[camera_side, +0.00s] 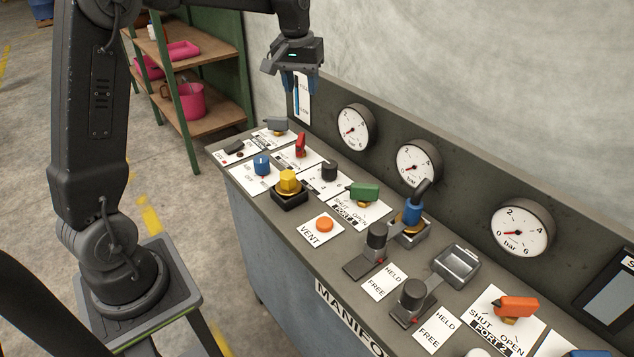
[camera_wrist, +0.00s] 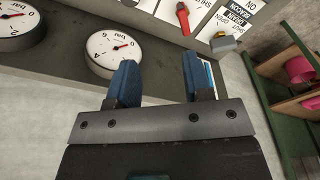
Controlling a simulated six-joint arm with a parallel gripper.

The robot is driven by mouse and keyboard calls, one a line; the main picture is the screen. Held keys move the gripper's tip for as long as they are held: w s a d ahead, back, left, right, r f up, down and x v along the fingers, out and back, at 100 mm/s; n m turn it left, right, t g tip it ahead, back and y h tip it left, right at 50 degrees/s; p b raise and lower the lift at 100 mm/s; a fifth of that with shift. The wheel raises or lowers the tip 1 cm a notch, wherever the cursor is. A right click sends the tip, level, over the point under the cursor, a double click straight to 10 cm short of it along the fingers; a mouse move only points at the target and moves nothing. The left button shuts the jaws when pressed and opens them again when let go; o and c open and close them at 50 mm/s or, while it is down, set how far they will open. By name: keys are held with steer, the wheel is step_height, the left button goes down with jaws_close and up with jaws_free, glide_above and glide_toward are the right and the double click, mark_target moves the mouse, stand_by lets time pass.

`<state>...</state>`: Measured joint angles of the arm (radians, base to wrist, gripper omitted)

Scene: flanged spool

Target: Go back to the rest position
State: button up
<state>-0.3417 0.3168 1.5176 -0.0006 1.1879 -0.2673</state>
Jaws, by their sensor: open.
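My gripper (camera_side: 299,84) hangs high above the far left end of the bench, in front of the wall behind the gauges. Its two blue fingers are apart with nothing between them. In the wrist view the open fingers (camera_wrist: 162,75) point over the dark back panel. A blue and black upright part (camera_side: 412,211) stands in a metal holder on the bench, well away from my gripper. An empty grey metal cradle (camera_side: 457,266) sits to its right.
The bench (camera_side: 243,162) carries several valves and knobs, among them a yellow knob (camera_side: 289,182), a green handle (camera_side: 364,192) and an orange handle (camera_side: 516,306). Round gauges (camera_side: 418,163) line the back panel. A green-framed shelf (camera_side: 203,126) with pink containers stands behind. Air around my gripper is clear.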

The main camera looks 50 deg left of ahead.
steer(key=s+d+m+t, duration=0.1)
steer(key=s+d+m, duration=0.1)
steer(key=s+d, duration=0.3)
steer(key=s+d+m+t, duration=0.1)
steer(key=s+d, duration=0.4)
steer(key=s, duration=0.6)
steer(key=s+d+m+t, duration=0.2)
steer(key=s+d+m, duration=0.2)
steer(key=s, duration=0.5)
steer(key=shift+d+r, duration=0.2)
steer(key=shift+d, duration=0.7)
